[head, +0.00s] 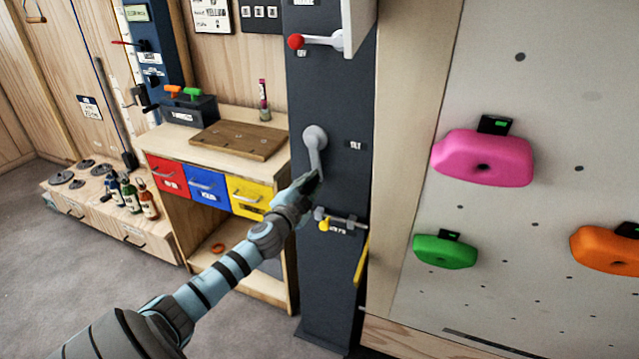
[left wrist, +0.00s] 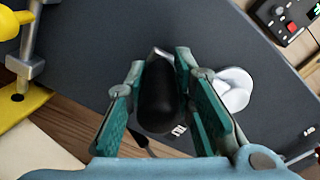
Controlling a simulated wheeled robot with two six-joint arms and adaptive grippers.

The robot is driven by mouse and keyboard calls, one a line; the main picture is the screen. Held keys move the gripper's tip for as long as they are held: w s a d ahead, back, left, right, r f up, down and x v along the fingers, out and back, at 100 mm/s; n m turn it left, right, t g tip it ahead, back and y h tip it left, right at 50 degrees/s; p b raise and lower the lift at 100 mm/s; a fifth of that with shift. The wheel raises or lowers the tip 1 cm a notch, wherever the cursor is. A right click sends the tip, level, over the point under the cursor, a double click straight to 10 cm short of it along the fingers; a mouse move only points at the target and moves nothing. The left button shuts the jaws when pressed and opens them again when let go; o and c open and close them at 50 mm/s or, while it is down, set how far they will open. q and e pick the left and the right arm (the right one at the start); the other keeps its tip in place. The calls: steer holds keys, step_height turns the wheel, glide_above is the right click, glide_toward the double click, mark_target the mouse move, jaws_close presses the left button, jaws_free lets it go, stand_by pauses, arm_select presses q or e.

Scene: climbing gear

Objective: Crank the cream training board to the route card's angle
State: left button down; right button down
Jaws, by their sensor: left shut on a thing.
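The cream training board (head: 545,110) fills the right side of the head view, carrying pink, green and orange holds. The crank (head: 315,138) is a pale grey arm on the dark post, hanging down from its hub. My left gripper (head: 306,188) is at the crank's lower end. In the left wrist view its teal fingers (left wrist: 165,92) stand on both sides of the crank's black handle (left wrist: 157,98), shut on it. The crank's pale hub (left wrist: 234,90) shows to the right there. My right gripper is not in view. I cannot make out which card is the route card.
The dark post (head: 335,265) also carries a red-knobbed lever (head: 297,41) above the crank and a yellow-knobbed bolt (head: 325,223) below it. A wooden cabinet (head: 280,290) with red, blue and yellow drawers stands to the left. Bottles (head: 131,196) stand on a low bench.

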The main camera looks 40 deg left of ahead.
arm_select(q)
steer(key=shift+s+a+m, duration=0.2)
steer(key=shift+a+m, duration=0.4)
steer(key=shift+m, duration=0.1)
steer(key=shift+a+r, duration=0.1)
steer(key=shift+r+m, duration=0.1)
steer(key=shift+m, duration=0.2)
steer(key=c, duration=1.3)
jaws_free()
steer(key=shift+c, duration=0.2)
